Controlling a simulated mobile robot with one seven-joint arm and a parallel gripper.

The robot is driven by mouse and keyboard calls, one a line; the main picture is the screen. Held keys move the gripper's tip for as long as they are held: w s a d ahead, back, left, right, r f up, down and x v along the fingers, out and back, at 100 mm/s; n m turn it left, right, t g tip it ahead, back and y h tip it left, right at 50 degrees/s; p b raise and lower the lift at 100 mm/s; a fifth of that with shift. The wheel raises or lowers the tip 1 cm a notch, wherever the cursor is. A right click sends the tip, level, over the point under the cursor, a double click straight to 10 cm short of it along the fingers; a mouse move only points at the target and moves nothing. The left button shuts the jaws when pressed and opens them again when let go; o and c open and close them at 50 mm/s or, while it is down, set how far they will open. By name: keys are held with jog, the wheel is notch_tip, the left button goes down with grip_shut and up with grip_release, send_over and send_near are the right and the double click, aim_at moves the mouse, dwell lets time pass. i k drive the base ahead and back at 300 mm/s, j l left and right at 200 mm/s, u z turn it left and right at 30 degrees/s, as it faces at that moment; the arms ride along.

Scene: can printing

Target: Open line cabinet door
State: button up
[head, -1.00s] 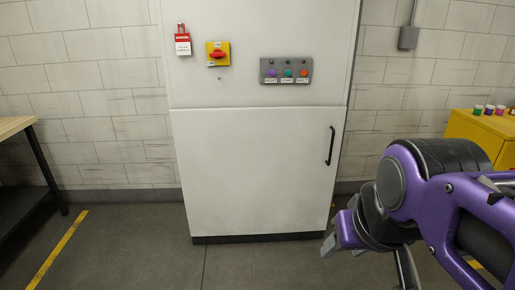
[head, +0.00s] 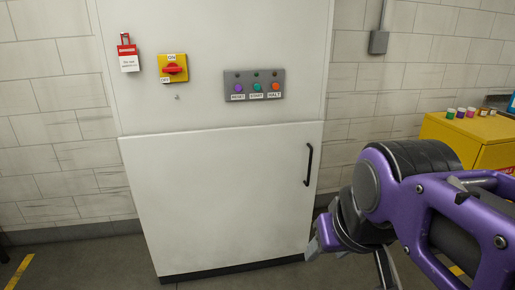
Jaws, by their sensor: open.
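The line cabinet (head: 215,60) stands against the wall ahead, tall and white. Its lower door (head: 220,205) is shut. A black vertical handle (head: 309,165) sits near the door's upper right edge. My gripper (head: 318,250) is at the lower right of the head view, in front of the cabinet's lower right corner. Its jaws are open and apart from the handle, with nothing seen between them. The purple arm hides part of the gripper.
Above the door are a red lockout tag (head: 128,54), a yellow switch with a red knob (head: 173,68) and a button panel (head: 254,85). A yellow cabinet (head: 468,140) with several small jars stands at the right. Floor shows at the lower left.

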aim_at(212, 198)
jog(key=i+j+z, duration=0.15)
jog(key=i, duration=0.4)
jog(key=i+j+z, duration=0.1)
jog(key=i+j, duration=0.15)
jog(key=i, duration=0.25)
